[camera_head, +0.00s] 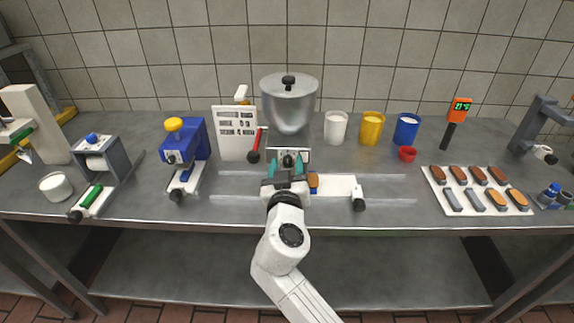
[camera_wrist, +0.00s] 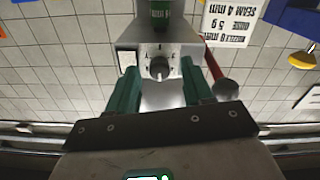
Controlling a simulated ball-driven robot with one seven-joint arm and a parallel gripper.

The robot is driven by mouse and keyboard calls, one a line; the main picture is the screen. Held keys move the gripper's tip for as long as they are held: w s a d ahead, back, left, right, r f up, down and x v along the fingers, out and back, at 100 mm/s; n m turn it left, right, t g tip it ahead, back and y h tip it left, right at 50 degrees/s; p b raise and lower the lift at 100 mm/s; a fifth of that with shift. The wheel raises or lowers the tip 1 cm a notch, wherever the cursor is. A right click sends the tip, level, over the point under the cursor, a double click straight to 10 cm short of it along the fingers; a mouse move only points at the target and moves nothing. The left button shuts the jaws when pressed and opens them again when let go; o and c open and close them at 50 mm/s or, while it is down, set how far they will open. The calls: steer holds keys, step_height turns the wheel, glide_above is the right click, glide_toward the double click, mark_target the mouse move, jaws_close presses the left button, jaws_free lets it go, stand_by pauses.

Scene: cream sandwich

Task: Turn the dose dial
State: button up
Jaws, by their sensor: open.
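The dose dial (camera_wrist: 159,68) is a small grey round knob with a pointer on a white panel with dark scale marks, in the middle of the wrist view. In the head view the dial (camera_head: 288,157) sits on the front of the machine under the steel hopper (camera_head: 289,103). My gripper (camera_head: 286,168) is in front of the panel. In the wrist view its green fingers (camera_wrist: 159,80) are apart, one on each side of the dial with visible gaps. It is open and empty. Whether the fingertips reach the dial's depth is unclear.
A red lever (camera_head: 259,140) with a dark ball knob stands close beside the dial, also near one finger in the wrist view (camera_wrist: 212,66). A printed white board (camera_head: 236,148) is behind it. A white plate (camera_head: 335,184) with a dark-knobbed handle lies right of my gripper.

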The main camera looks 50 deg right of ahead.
steer(key=shift+c, duration=0.2)
jaws_close()
stand_by(0.3)
